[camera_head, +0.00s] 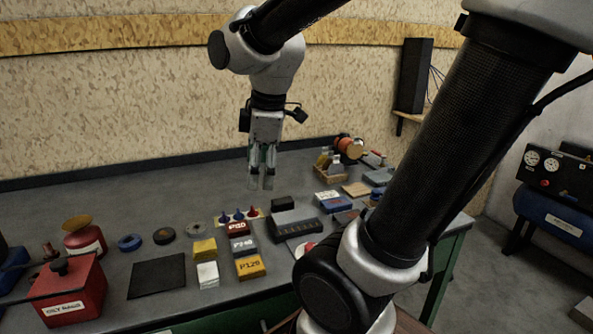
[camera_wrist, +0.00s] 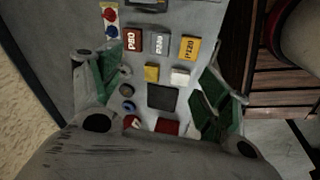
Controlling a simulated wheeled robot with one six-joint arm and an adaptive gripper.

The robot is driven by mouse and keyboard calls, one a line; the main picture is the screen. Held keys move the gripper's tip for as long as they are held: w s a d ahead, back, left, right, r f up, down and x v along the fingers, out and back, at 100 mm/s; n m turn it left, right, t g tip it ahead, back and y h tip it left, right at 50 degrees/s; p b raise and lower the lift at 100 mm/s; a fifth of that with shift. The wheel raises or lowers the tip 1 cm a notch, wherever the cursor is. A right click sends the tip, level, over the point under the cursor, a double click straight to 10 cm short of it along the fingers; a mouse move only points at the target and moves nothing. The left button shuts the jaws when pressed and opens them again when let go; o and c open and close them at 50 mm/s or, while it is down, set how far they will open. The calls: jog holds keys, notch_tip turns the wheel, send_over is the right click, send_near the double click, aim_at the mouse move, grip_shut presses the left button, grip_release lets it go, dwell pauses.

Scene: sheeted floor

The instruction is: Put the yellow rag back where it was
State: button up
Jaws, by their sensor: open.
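A yellow folded rag (camera_head: 204,248) lies on the grey bench, just behind a white folded cloth (camera_head: 208,274) and beside a dark square mat (camera_head: 157,280). In the wrist view, the yellow rag (camera_wrist: 152,73) shows between the green-padded fingers, well below them. My gripper (camera_head: 262,184) hangs above the back of the bench, fingers pointing down. It is open and empty, apart from the rag, which lies lower and to its left in the head view.
A red oily-rags bin (camera_head: 68,292) and a red can (camera_head: 84,240) stand at the left. Sandpaper blocks, including a yellow P120 block (camera_head: 250,267), sit right of the rag. Small bottles in a wooden tray (camera_head: 331,172) stand at the back right.

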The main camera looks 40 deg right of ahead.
jog(key=s+d+r+m+t, duration=0.1)
jog(key=s+d+m, duration=0.2)
jog(key=s+m, duration=0.5)
jog(key=shift+d+m, duration=0.35)
jog(key=shift+m, duration=1.65)
